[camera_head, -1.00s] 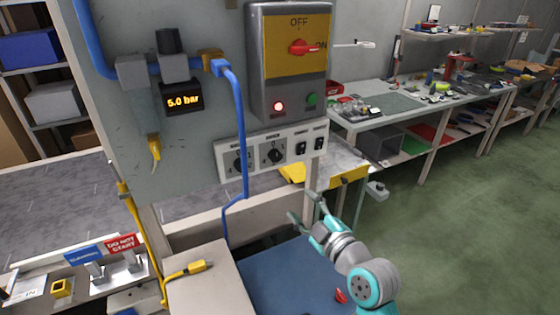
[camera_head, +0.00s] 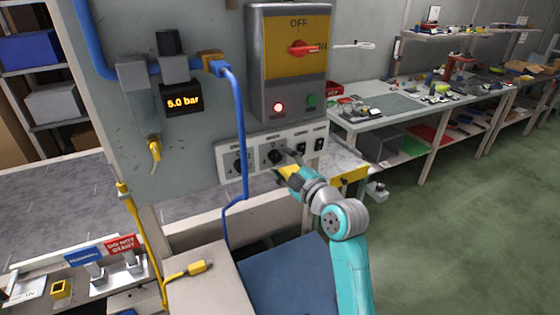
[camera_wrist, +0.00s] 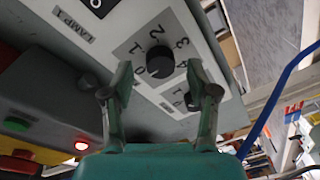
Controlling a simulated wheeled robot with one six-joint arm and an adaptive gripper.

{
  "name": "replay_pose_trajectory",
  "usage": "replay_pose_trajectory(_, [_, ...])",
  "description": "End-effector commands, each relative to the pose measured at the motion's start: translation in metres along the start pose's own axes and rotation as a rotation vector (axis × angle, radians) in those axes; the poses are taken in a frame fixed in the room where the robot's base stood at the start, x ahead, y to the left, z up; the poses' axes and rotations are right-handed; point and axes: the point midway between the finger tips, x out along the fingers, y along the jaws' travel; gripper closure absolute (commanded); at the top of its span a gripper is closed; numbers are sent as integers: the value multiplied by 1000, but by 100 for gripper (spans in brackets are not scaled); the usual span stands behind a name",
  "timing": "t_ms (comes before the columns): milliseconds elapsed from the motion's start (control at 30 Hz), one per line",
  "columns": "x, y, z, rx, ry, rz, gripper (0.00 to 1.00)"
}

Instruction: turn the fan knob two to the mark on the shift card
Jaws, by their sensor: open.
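A black round knob (camera_wrist: 160,62) with the digits 0 to 4 around it lies between my gripper's fingertips (camera_wrist: 158,68) in the wrist view. The fingers are apart, one on each side of it; I cannot tell whether they touch it. Its pointer direction is not clear. A second numbered knob (camera_wrist: 192,101) shows partly behind the right finger. In the head view my gripper (camera_head: 284,164) is at the panel's middle knob (camera_head: 273,155), with another dial (camera_head: 238,162) to the left, partly behind the blue hose. Knob labels are unreadable there. I cannot make out a shift card.
Above the knob panel is a grey box with a red switch (camera_head: 301,48) and a lit red lamp (camera_head: 278,107). A blue hose (camera_head: 240,130) hangs close to the left. Two black rocker switches (camera_head: 301,148) sit on the right of the panel.

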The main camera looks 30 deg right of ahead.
Motion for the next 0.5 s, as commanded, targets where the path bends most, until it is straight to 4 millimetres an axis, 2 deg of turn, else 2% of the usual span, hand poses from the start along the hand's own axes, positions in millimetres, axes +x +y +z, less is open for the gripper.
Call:
replay_pose_trajectory(200, [16,0,-1,0,1,0,41])
replay_pose_trajectory(500, [17,0,0,0,1,0,41])
